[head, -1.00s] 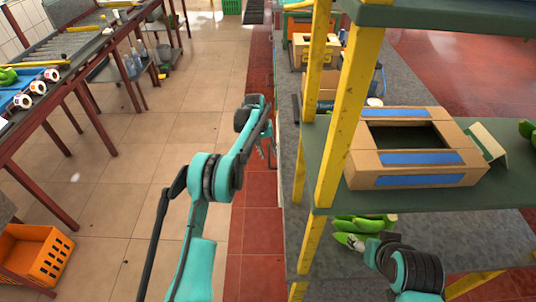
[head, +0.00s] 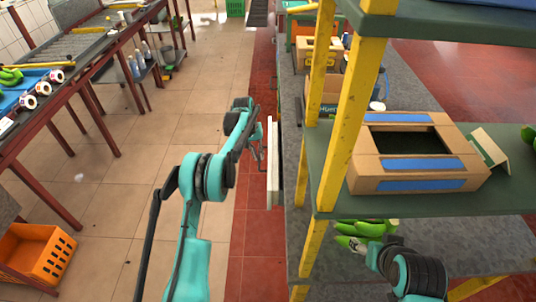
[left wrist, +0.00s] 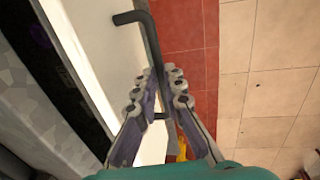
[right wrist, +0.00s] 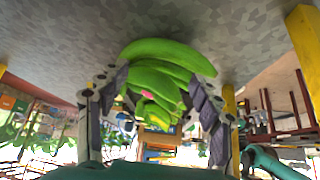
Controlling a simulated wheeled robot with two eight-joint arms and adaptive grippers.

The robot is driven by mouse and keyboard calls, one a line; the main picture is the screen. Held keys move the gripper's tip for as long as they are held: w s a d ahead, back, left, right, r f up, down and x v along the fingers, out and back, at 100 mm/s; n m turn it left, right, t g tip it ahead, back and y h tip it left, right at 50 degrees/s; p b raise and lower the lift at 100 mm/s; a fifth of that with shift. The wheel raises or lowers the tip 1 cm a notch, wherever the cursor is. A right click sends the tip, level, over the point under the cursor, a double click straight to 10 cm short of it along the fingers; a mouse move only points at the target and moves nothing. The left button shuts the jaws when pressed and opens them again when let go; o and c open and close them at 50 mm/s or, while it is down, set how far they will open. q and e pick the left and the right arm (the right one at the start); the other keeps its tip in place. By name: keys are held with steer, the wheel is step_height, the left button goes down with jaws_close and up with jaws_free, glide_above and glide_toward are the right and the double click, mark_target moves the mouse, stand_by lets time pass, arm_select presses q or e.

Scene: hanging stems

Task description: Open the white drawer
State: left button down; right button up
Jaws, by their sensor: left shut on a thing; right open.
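The white drawer (head: 273,165) shows in the head view as a narrow white front standing out from the left side of the grey counter. In the left wrist view its white face (left wrist: 100,45) fills the upper left, with a dark bar handle (left wrist: 150,42) along it. My left gripper (head: 260,150) is at the handle; in the left wrist view its fingers (left wrist: 160,78) are closed on the bar. My right gripper (right wrist: 155,90) is open, with its fingers on either side of a bunch of green bananas (right wrist: 165,70).
A shelf with yellow posts (head: 344,115) stands right of the drawer and holds a cardboard box (head: 420,175). Bare tiled floor (head: 120,200) lies left of my left arm. An orange crate (head: 38,255) sits at the lower left.

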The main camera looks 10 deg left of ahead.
arm_select(q)
steer(key=s+a+p, duration=0.1)
steer(key=s+a, duration=0.1)
steer(key=a, duration=0.9)
steer(key=s+a+p, duration=0.1)
steer(key=s+a, duration=0.1)
steer(key=a, duration=1)
steer(key=shift+s, duration=0.3)
steer(key=c, duration=1.6)
jaws_free()
step_height(320, 180, up, 12)
steer(key=a, duration=0.2)
steer(key=shift+s, duration=0.2)
steer(key=shift+a+f, duration=0.1)
